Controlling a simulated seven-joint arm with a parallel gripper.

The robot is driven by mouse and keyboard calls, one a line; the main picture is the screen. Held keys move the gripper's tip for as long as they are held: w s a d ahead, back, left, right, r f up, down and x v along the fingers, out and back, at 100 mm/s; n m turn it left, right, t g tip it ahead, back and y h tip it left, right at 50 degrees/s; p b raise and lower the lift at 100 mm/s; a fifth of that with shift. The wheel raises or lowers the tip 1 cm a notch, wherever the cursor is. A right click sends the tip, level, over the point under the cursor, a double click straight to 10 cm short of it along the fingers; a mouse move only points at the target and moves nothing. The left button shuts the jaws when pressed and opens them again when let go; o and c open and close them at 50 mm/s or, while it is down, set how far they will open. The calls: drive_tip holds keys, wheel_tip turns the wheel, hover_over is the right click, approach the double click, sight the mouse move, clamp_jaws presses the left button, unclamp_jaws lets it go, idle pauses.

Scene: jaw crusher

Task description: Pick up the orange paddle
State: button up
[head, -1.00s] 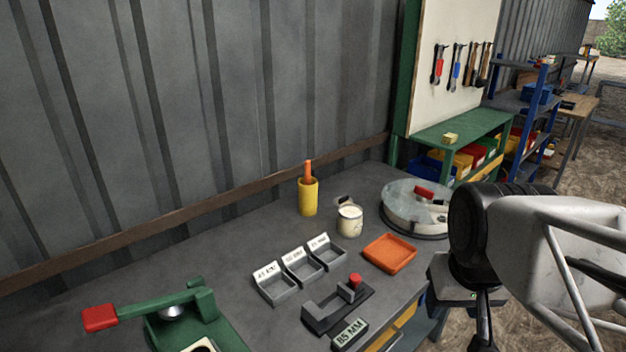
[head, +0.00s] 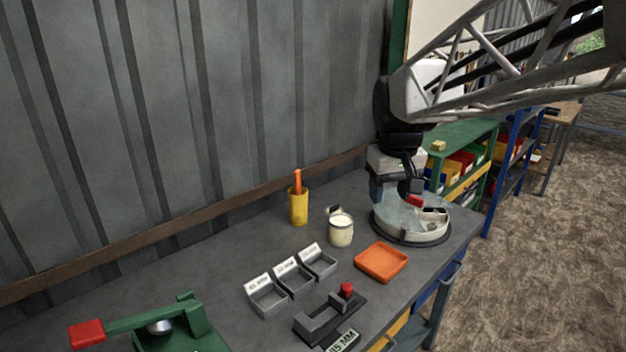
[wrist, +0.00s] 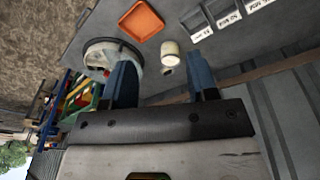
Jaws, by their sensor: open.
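The orange paddle (head: 297,180) stands upright in a yellow cup (head: 298,208) near the back of the grey bench, by the wall; only its upper part shows, and its lower end is hidden inside the cup. My gripper (head: 397,192) is open and empty, to the right of the cup and over or close to the round pale device. In the wrist view my gripper (wrist: 160,72) shows two blue fingers spread apart with nothing between them. I cannot make out the paddle or cup in the wrist view.
A cream jar (head: 341,231) stands right of the cup. An orange tray (head: 381,263), three labelled grey bins (head: 293,276) and a red-knobbed gauge (head: 330,316) lie nearer the front. A green lever press (head: 180,325) is at lower left. The round device (head: 410,228) is at right.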

drive_tip(key=w+a+n, duration=0.1)
drive_tip(key=w+a, duration=0.3)
drive_tip(key=w, duration=0.7)
drive_tip(key=n+g, duration=0.2)
drive_tip(key=n, duration=0.3)
hover_over(297, 179)
drive_tip(key=f, duration=0.7)
drive_tip(key=w+f, duration=0.1)
drive_tip(key=f, duration=0.3)
drive_tip(key=shift+d+f, duration=0.15)
drive_tip(key=shift+f, duration=0.2)
drive_tip(key=shift+w+f, duration=0.15)
drive_tip(key=shift+f, duration=0.05)
drive_tip(key=shift+f, duration=1.3)
drive_tip(key=shift+w+a+f, duration=0.1)
drive_tip(key=shift+a+f, duration=0.05)
drive_tip(key=shift+f, duration=1.15)
drive_tip(key=shift+a+f, duration=0.15)
drive_tip(key=shift+f, duration=1.1)
